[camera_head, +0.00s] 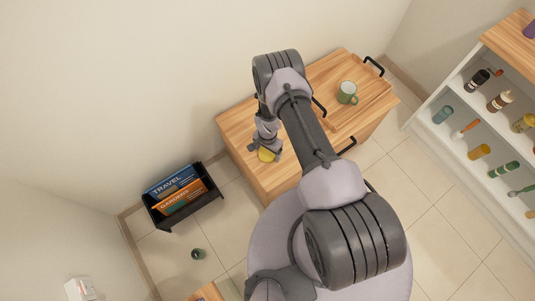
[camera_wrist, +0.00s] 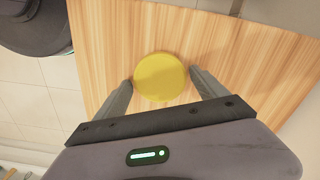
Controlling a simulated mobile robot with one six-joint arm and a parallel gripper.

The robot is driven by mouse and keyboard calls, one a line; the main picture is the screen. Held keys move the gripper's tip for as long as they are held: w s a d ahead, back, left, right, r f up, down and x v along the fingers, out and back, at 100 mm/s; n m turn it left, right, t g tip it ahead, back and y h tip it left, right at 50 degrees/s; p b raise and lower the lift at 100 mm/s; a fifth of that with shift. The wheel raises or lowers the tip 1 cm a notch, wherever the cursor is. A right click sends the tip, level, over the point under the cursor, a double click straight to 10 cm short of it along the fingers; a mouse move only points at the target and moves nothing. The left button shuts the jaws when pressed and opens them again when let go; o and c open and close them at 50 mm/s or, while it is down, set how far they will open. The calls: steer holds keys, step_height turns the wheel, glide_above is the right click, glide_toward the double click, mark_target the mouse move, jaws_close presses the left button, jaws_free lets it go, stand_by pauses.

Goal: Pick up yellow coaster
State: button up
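The yellow coaster (camera_wrist: 160,77) is a flat round disc on the wooden cabinet top (camera_wrist: 110,40). In the head view the coaster (camera_head: 266,155) shows at the left front part of the cabinet top (camera_head: 236,124), partly hidden by my gripper. My gripper (camera_wrist: 164,82) is open in the wrist view, with one finger on each side of the coaster's near half. The fingers appear apart from the coaster's edges. I cannot tell the exact height of the fingertips above the wood.
A green mug (camera_head: 347,92) stands on the right part of the cabinet top, near black handles. A black box with books (camera_head: 182,197) and a small dark cup (camera_head: 198,254) are on the floor at left. A white shelf (camera_head: 452,98) with several bottles stands at right.

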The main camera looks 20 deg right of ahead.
steer(key=c, duration=1)
steer(key=shift+c, duration=0.2)
steer(key=shift+r, duration=0.15)
